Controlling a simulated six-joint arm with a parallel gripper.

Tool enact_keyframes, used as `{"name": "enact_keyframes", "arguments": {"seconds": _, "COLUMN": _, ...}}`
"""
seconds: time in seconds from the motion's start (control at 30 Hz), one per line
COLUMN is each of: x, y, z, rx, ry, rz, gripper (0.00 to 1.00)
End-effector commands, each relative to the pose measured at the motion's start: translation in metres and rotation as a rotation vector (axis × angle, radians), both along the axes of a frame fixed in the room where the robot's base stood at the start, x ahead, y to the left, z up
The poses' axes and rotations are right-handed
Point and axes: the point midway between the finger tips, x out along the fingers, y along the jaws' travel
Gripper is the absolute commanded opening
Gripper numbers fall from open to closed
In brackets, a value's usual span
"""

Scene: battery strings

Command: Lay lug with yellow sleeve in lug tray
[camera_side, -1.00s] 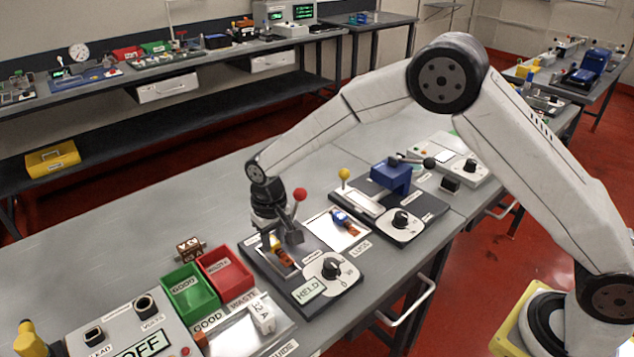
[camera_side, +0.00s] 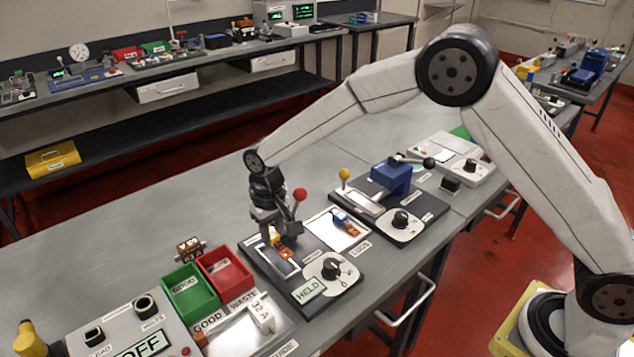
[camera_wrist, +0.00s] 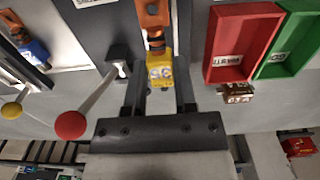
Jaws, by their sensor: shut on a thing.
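My gripper (camera_side: 275,232) is shut on the lug with the yellow sleeve (camera_side: 274,239), just above the crimping station with the red-knobbed lever. In the wrist view the yellow sleeve (camera_wrist: 160,70) sits between the fingers (camera_wrist: 158,88), with the orange lug end pointing away from the gripper. The lug tray (camera_side: 350,241) is a white plate marked LUGS, right of my gripper in the side view. A lug with a blue sleeve (camera_side: 342,217) lies in it and also shows in the wrist view (camera_wrist: 32,48).
The red-knobbed lever (camera_side: 300,195) stands close beside my gripper, toward the tray. The station's display reads HELD (camera_side: 309,290). A green bin (camera_side: 190,291) and a red bin (camera_side: 226,270) stand to the left. A blue device (camera_side: 391,177) with a yellow-knobbed lever (camera_side: 344,174) stands beyond the tray.

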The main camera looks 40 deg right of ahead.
Motion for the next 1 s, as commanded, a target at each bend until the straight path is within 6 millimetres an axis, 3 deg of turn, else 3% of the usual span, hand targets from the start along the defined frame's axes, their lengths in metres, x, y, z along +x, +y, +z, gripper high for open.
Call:
{"name": "enact_keyframes", "arguments": {"seconds": 0.37, "x": 0.001, "y": 0.0, "z": 0.025, "rx": 0.001, "ry": -0.005, "rz": 0.0, "gripper": 0.0}}
{"name": "enact_keyframes", "arguments": {"seconds": 0.93, "x": 0.001, "y": 0.0, "z": 0.138, "rx": 0.002, "ry": -0.005, "rz": 0.0, "gripper": 0.0}}
{"name": "enact_keyframes", "arguments": {"seconds": 1.0, "x": 0.003, "y": -0.018, "z": 0.134, "rx": 0.0, "ry": 0.0, "rz": -0.005, "gripper": 0.0}}
